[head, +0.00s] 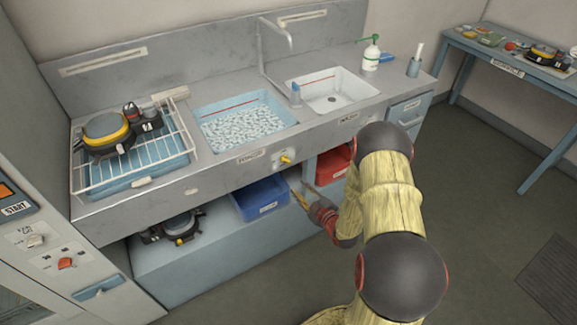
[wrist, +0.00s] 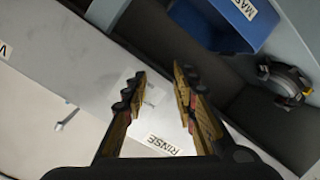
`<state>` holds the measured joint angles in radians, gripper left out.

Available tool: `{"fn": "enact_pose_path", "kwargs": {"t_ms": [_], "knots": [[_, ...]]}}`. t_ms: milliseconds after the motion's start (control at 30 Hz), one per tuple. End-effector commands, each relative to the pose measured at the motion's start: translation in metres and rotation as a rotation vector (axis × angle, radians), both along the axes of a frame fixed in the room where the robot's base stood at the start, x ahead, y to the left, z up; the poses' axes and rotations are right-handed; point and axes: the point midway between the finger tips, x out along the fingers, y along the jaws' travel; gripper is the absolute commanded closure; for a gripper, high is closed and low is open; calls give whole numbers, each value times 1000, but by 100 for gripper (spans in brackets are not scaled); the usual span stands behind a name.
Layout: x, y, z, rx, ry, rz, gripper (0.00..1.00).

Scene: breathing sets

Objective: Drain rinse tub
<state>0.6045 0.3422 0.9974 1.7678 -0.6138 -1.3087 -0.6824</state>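The rinse tub (head: 274,110) is a light blue basin set in the grey counter, holding pale, foamy or rippled water with a red line on its wall above it. A yellow valve handle (head: 286,160) sits on the counter's front panel, right of the RINSE label (head: 252,155). The label also shows in the wrist view (wrist: 165,146). My gripper (head: 303,191) is below and in front of the valve, apart from it. In the wrist view my gripper (wrist: 162,88) is open and empty, facing the panel. The handle is not clearly visible there.
A blue bin (head: 260,199) and a red bin (head: 333,166) are on the shelf below. A breathing mask (head: 182,226) lies left of them. A wire rack (head: 160,160) bearing a mask stands left of the tub. The white wash basin (head: 330,92) is to the right.

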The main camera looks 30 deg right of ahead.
Motion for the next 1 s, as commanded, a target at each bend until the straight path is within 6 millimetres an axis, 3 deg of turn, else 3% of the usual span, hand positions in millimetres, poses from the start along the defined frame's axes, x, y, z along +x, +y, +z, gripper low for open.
{"fn": "enact_pose_path", "kwargs": {"t_ms": [100, 267, 467, 800, 1000], "knots": [[9, 5, 40, -63, -147, 35, 72], [11, 7, 64, -118, -240, 45, 72], [29, 8, 63, -133, -240, 49, 72], [77, 9, 62, -132, -237, 47, 72], [87, 10, 63, -130, -237, 47, 72]]}}
